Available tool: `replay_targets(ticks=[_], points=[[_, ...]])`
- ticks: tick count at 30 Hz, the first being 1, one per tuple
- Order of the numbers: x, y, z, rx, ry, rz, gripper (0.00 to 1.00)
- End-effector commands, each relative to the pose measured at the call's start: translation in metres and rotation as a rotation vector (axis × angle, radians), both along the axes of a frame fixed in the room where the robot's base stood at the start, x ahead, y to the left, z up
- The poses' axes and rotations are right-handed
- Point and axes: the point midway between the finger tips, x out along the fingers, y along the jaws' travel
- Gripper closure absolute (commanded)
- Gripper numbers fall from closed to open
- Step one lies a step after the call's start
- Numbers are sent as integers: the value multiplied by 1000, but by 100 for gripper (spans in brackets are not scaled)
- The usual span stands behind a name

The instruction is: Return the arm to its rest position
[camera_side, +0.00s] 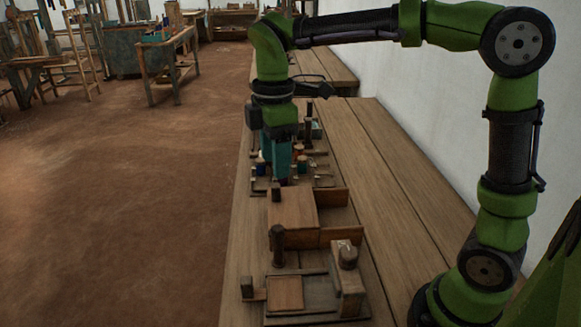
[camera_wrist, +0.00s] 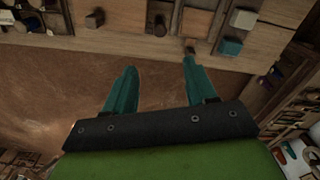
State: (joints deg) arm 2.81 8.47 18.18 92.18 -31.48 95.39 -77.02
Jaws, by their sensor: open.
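My gripper (camera_side: 281,165) hangs from my green arm over the left part of the wooden bench (camera_side: 372,170), pointing down in the side view. Its two teal fingers stand apart in the wrist view (camera_wrist: 158,75), with only brown floor showing between them, so it is open and empty. In the side view the fingertips are beside the far side of a wooden box (camera_side: 291,208); I cannot tell whether they touch anything. My arm arches from its base at the bench's near right over to the gripper.
A wooden fixture with a dark upright peg (camera_side: 278,245) and a block (camera_side: 347,280) fills the near bench. Small coloured items (camera_side: 302,163) stand behind the gripper. The bench's right strip is clear. A white wall (camera_side: 400,85) runs along the right; open floor (camera_side: 150,200) lies left.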

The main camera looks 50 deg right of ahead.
Motion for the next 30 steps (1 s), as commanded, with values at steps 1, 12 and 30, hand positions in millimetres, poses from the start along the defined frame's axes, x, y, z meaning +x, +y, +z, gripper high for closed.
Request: replay_targets(ticks=[1, 12, 30], points=[[0, 0, 0, 0, 0, -5, 44], [-19, -10, -21, 67, -103, -517, 44], [-135, -55, -23, 589, -359, -1423, 44]])
